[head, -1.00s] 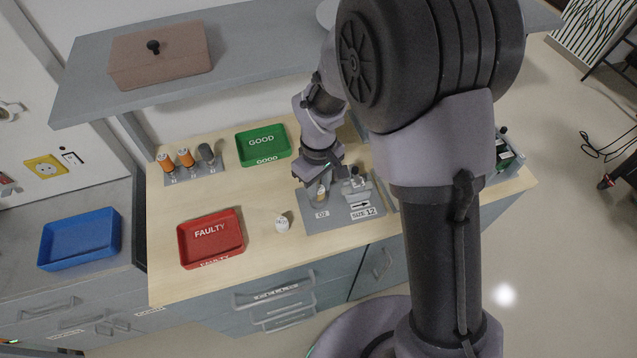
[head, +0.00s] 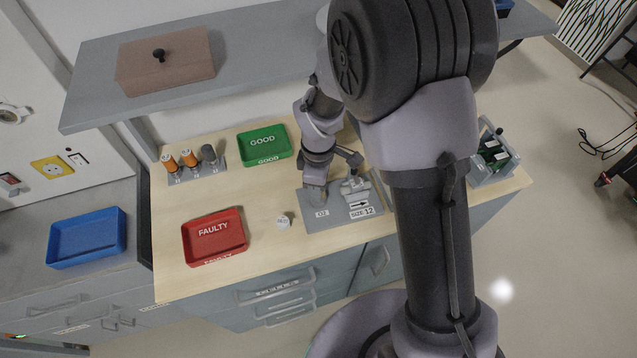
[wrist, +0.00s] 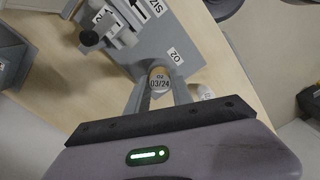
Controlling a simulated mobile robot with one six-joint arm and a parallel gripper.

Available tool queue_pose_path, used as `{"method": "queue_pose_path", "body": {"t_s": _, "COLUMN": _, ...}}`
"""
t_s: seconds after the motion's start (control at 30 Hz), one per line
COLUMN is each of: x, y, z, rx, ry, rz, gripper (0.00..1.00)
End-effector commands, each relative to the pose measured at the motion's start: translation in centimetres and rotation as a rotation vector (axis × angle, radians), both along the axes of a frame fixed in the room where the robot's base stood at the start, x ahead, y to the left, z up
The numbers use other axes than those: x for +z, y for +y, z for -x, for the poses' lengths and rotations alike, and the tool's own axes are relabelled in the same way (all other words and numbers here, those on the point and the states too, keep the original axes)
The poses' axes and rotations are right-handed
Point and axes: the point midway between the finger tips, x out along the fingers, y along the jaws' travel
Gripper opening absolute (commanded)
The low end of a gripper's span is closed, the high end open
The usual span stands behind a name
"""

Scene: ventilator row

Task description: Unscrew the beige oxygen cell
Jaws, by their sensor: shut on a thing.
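The oxygen cell (wrist: 160,79), marked O2 03/24 on its top, stands between the two fingers of my gripper (wrist: 159,94) in the wrist view. My gripper is shut on it, with one finger at each side. The cell is at the O2 label of the grey plate (head: 341,216); how it joins the plate is hidden. In the head view my gripper (head: 315,190) points down at this spot and mostly covers the cell.
A grey fixture (head: 355,189) stands on the plate beside the cell, above the SIZE 12 label. A red FAULTY tray (head: 240,246) and a green GOOD tray (head: 284,140) lie to the left. A rack (head: 208,171) holds orange and grey cells. A shelf (head: 90,110) overhangs the back.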

Motion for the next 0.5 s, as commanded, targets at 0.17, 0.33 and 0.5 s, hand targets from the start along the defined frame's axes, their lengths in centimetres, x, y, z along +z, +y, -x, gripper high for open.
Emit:
{"method": "queue_pose_path", "body": {"t_s": 0.17, "x": 0.1, "y": -0.01, "z": 0.04, "rx": 0.165, "ry": 0.002, "rz": 0.001, "gripper": 0.0}}
{"method": "queue_pose_path", "body": {"t_s": 0.33, "x": -0.04, "y": -0.01, "z": 0.02, "rx": 0.204, "ry": 0.001, "rz": 0.0, "gripper": 0.0}}
{"method": "queue_pose_path", "body": {"t_s": 0.5, "x": -0.04, "y": -0.01, "z": 0.02, "rx": 0.202, "ry": 0.001, "rz": 0.0, "gripper": 0.0}}
